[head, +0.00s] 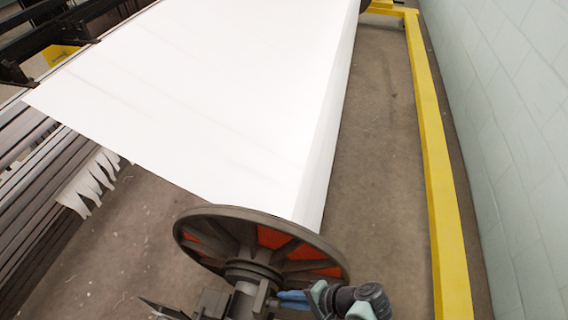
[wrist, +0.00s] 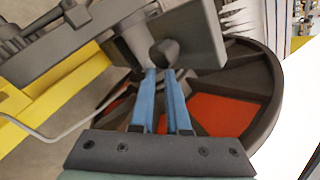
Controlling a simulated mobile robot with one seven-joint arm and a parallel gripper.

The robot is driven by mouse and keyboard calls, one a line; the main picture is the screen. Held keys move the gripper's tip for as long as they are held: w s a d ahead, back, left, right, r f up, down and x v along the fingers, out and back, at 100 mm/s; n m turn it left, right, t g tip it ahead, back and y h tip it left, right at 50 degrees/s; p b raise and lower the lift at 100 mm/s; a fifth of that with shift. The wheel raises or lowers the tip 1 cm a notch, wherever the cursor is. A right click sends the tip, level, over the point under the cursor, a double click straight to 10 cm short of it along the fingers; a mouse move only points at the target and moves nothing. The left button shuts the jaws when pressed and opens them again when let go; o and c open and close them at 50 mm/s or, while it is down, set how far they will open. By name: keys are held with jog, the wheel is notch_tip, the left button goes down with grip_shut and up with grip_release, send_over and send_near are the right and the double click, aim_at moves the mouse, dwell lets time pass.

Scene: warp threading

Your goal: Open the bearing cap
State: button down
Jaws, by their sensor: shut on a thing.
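The bearing cap (wrist: 200,30) shows in the wrist view as a dark grey block at the top middle, with a rounded dark knob (wrist: 165,52) on its near side. My gripper (wrist: 161,74) has its two blue fingers close together at the knob and is shut on it. The fingertips partly hide the contact. In the head view, my gripper (head: 281,297) reaches from the right to the beam's shaft end (head: 247,285), low in the picture. The cap's hinge and exact angle cannot be made out there.
A large beam flange (head: 205,226) with orange panels stands right behind the shaft end. White warp sheet (head: 210,90) runs away from it. A yellow rail (head: 440,190) and a pale wall (head: 510,120) bound the right. Bare floor (head: 375,150) lies between.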

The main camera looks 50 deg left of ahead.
jog(key=c, duration=0.8)
grip_release()
jog(key=shift+s+d+f+g, duration=0.2)
jog(key=shift+s+f, duration=0.2)
jog(key=shift+s, duration=0.25)
jog(key=shift+s+d+f+g, duration=0.2)
jog(key=shift+s+f, duration=0.15)
jog(key=shift+s, duration=0.25)
jog(key=shift+o, duration=0.2)
jog(key=shift+r, duration=0.1)
jog(key=shift+w+r, duration=0.1)
jog(key=shift+w, duration=0.05)
